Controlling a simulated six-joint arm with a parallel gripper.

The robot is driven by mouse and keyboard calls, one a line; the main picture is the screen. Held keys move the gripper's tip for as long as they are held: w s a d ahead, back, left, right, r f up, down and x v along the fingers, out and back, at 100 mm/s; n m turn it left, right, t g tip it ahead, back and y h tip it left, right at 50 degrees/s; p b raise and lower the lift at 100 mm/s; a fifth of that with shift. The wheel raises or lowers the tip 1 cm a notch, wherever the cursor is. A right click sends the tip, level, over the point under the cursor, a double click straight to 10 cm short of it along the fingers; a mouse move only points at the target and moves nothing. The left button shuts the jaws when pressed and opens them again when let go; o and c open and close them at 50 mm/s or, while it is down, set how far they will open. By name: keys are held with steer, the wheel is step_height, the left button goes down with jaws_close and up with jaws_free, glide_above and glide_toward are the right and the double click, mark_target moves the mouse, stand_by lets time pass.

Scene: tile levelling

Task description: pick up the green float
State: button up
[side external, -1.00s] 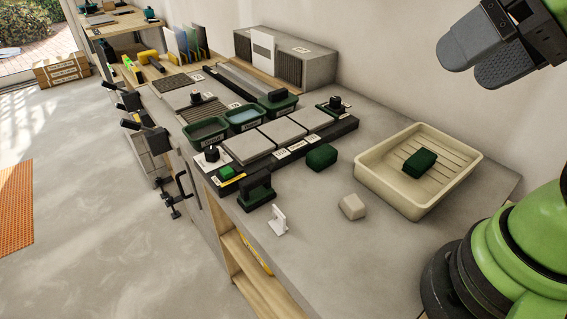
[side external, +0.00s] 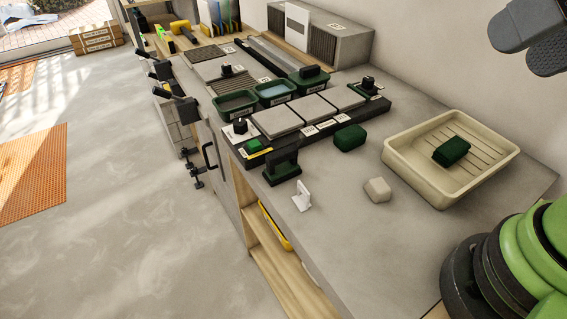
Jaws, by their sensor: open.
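A dark green float-like tool (side external: 282,168), with a flat base and a raised handle, stands near the bench's front edge. Two dark green blocks also show: one (side external: 350,138) lies on the bare bench top, and one (side external: 451,152) lies in the cream tray (side external: 405,178). I cannot tell for certain which of these is the green float. My gripper (side external: 530,48) is open and empty at the top right, above and apart from all of them, partly cut off by the picture's edge.
A dark rail with grey tiles (side external: 277,121) lies behind the float-like tool. A white bracket (side external: 302,195) and a pale block (side external: 377,190) stand in front. Small green bins (side external: 236,103) sit at the back.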

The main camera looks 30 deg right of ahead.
steer(key=o, duration=0.4)
steer(key=n+g+h, duration=0.2)
steer(key=n+g, duration=0.2)
steer(key=g, duration=0.3)
glide_above(282, 167)
steer(key=f, duration=2.5)
steer(key=shift+w+a, duration=0.1)
steer(key=shift+w, duration=0.2)
steer(key=shift+s+f, duration=0.15)
steer(key=shift+f, duration=1.3)
steer(key=shift+s+f, duration=0.15)
steer(key=shift+f, duration=1.3)
